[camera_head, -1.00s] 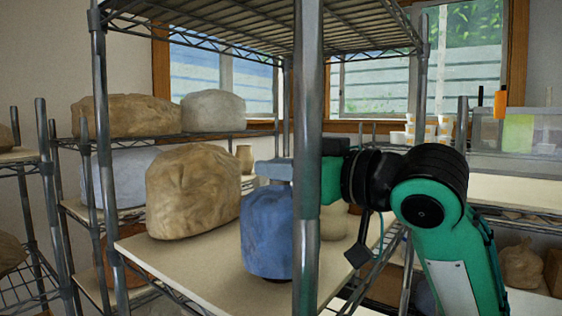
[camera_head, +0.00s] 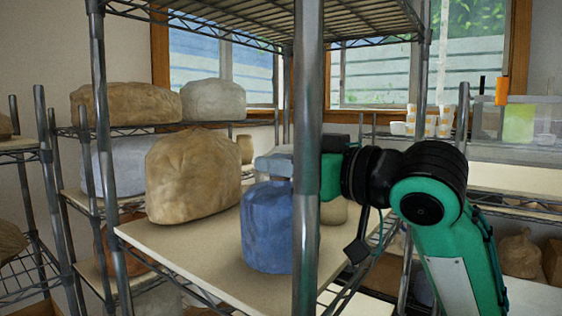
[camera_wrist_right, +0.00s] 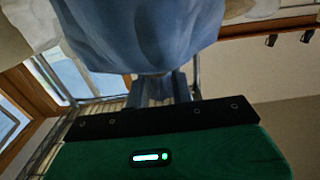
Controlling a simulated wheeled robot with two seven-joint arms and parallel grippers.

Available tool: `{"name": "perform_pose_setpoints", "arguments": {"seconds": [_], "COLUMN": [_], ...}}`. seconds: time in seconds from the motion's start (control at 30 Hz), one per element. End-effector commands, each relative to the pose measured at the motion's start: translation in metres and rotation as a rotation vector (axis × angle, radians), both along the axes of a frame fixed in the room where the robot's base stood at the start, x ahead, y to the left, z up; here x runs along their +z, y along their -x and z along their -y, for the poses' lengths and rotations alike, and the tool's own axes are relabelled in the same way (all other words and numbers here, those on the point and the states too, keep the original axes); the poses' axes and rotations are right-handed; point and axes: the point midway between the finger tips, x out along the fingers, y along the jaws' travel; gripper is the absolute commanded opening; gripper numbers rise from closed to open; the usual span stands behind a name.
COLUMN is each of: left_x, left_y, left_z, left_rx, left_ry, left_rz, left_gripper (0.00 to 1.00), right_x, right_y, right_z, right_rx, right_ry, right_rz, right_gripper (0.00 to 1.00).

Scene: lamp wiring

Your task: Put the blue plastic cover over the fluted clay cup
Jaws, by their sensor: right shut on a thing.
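The blue plastic cover (camera_head: 267,228) hangs upright, mouth down, at the front right of the board on the middle shelf. Its lower rim looks level with or very close to the board. My right gripper (camera_head: 274,165) is shut on the top of the cover; in the right wrist view the cover (camera_wrist_right: 140,35) fills the space past the fingers (camera_wrist_right: 160,88). I cannot make out the fluted clay cup; anything inside the cover is hidden. My left gripper is not in view.
A shelf post (camera_head: 307,200) stands right of the cover, in front of my right arm. A large tan wrapped lump (camera_head: 193,175) is left of the cover. A round pale pot (camera_head: 334,211) is partly hidden behind the post. Bare board (camera_head: 215,262) lies in front.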

Motion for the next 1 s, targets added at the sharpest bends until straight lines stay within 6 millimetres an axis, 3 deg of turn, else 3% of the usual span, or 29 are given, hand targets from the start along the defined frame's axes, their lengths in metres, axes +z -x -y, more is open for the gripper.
{"name": "perform_pose_setpoints", "arguments": {"seconds": [0.07,0.1,0.23,0.63,1.0], "left_x": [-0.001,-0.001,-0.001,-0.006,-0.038], "left_y": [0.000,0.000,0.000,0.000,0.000], "left_z": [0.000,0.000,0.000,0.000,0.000], "left_rx": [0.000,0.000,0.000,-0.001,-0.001], "left_ry": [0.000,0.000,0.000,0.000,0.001], "left_rz": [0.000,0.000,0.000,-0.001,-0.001], "left_gripper": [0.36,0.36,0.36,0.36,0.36], "right_x": [-0.002,-0.002,-0.002,-0.003,-0.006], "right_y": [0.000,0.000,0.000,0.005,0.051], "right_z": [0.000,0.000,0.000,0.007,0.070], "right_rx": [0.000,0.000,0.000,-0.001,-0.004], "right_ry": [0.000,0.000,0.000,0.000,0.000], "right_rz": [0.000,0.000,0.000,0.003,0.005], "right_gripper": [0.00,0.25,0.49,0.49,0.49]}}
